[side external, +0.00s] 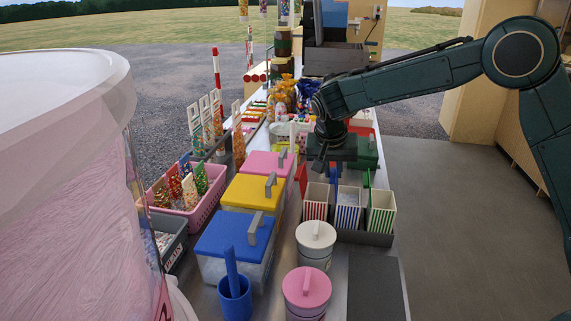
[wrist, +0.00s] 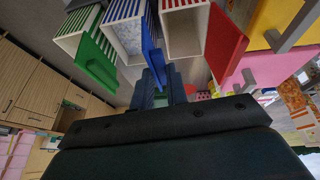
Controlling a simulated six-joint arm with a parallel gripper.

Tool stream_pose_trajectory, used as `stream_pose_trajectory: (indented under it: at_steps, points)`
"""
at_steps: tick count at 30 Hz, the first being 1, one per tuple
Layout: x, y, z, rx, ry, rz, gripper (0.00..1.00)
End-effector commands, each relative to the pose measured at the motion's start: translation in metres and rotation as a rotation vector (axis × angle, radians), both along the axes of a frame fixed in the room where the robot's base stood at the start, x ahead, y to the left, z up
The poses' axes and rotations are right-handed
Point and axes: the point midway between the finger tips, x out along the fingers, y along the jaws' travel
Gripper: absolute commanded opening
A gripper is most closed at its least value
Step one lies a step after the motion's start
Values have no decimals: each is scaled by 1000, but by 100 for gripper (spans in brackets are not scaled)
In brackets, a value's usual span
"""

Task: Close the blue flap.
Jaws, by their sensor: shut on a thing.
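Three striped boxes stand in a row: red-striped (side external: 315,211), blue-striped (side external: 347,216) and green-striped (side external: 381,221). The blue flap (side external: 334,184) stands up at the rear edge of the blue-striped box, whose white inside shows. In the wrist view the blue flap (wrist: 150,46) runs down to my fingertips. My gripper (side external: 322,166) is just behind and above the boxes, shut on the blue flap's outer part. The fingers (wrist: 161,82) hide that end.
The red flap (wrist: 226,43) and green flap (wrist: 97,63) also stand open on either side, close to my fingers. Lidded blue (side external: 232,234), yellow (side external: 255,193) and pink (side external: 269,162) tubs stand left. A white pot (side external: 315,243) and pink-lidded pot (side external: 306,288) stand in front.

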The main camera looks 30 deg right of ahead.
Motion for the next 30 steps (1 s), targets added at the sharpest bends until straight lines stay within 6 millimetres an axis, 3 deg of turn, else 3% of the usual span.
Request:
stream_pose_trajectory:
  at_steps: [30]
  points:
    - [-31, -32, -2, 389, -389, -3, 0]
